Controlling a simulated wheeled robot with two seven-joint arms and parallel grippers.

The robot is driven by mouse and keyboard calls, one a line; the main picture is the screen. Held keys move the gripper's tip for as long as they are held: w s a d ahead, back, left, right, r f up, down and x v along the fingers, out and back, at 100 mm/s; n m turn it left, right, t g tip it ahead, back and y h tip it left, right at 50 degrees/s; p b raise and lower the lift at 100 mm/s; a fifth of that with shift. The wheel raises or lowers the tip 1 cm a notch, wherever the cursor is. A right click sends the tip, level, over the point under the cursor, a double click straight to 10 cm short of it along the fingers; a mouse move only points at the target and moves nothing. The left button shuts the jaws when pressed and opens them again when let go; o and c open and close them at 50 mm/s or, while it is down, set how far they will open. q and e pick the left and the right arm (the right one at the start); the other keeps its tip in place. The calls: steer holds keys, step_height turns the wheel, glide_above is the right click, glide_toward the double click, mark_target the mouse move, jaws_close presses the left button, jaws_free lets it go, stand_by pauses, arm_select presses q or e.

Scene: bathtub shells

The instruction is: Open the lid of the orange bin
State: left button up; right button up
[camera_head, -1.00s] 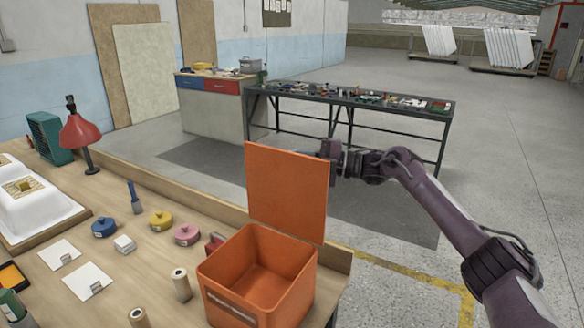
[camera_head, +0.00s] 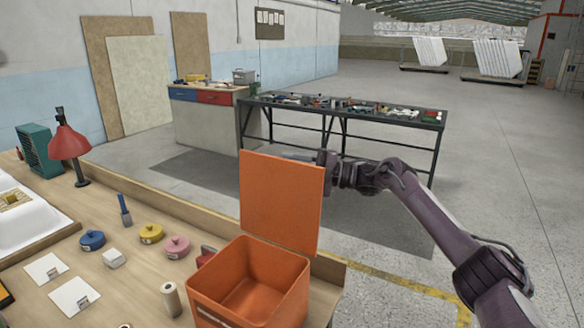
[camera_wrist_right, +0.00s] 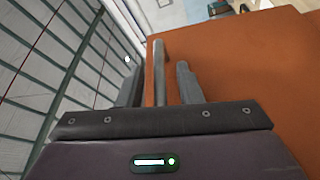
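The orange bin (camera_head: 205,285) stands on the wooden table at the bottom of the head view, with its inside exposed. Its orange lid (camera_head: 280,203) stands upright, raised at the back of the bin. My right gripper (camera_head: 316,160) is at the lid's upper right edge. In the right wrist view, its two fingers (camera_wrist_right: 160,85) are apart, with the lid's edge between them and a gap visible beside one finger. The lid's orange face (camera_wrist_right: 240,70) fills the right of that view. My left gripper is not in view.
A red lamp (camera_head: 68,143) stands farther left. A dark workbench (camera_head: 345,108) stands behind the lid. The floor at right is open.

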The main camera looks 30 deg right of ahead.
steer(key=shift+f, duration=0.1)
steer(key=r+b+v, duration=0.1)
steer(key=b+v, duration=0.2)
steer(key=v, duration=0.4)
steer(key=shift+s+d+f, duration=0.25)
steer(key=shift+f, duration=0.2)
